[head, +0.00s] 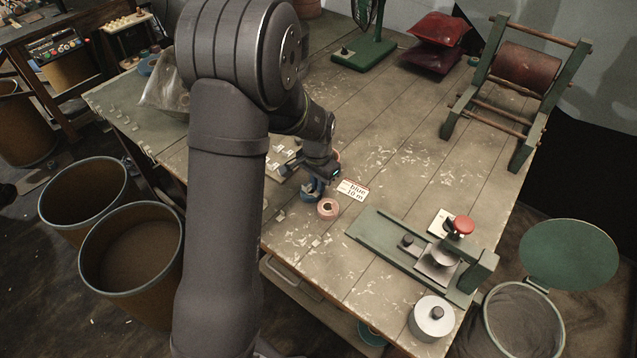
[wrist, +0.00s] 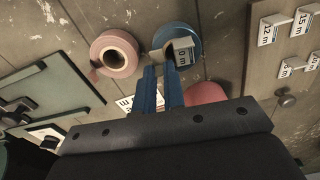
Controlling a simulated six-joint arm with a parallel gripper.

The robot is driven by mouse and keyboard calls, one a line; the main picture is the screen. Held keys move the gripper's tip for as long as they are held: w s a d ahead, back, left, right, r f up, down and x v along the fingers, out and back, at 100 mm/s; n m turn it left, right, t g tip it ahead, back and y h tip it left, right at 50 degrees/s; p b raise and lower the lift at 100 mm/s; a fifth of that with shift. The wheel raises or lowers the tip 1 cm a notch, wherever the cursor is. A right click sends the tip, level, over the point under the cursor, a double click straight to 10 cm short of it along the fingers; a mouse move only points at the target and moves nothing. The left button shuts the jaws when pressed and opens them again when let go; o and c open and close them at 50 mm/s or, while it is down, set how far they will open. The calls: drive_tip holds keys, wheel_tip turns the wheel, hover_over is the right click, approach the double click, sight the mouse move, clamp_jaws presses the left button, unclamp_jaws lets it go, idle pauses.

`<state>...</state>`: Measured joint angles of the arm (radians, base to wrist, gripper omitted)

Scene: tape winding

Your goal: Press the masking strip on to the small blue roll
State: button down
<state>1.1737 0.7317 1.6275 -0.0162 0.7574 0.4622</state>
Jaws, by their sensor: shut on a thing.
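The small blue roll (wrist: 194,31) lies flat on the bench in the wrist view. In the head view it shows beside my fingers as a patch of blue (head: 309,192), partly hidden. My gripper (wrist: 160,68) is shut on a white masking strip (wrist: 184,52); the visible end of its marking reads "0 m". The strip overlaps the near part of the blue roll in the wrist view. I cannot tell whether it touches the roll or is just above it. In the head view my gripper (head: 318,178) is low over the bench, largely hidden by its own wrist.
A pink roll (wrist: 116,56) lies left of the blue one; a reddish roll (wrist: 207,93) is partly behind my fingers. Marked strips (wrist: 272,27) sit on a board at right. A card (head: 353,190) reads "blue 10 m".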

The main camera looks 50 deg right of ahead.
drive_tip(key=shift+f, duration=0.1)
idle(0.3)
drive_tip(key=c, duration=1)
unclamp_jaws()
drive_tip(key=shift+c, duration=0.2)
drive_tip(key=shift+r, duration=3.05)
drive_tip(key=shift+f, duration=3)
drive_tip(key=shift+r, duration=0.15)
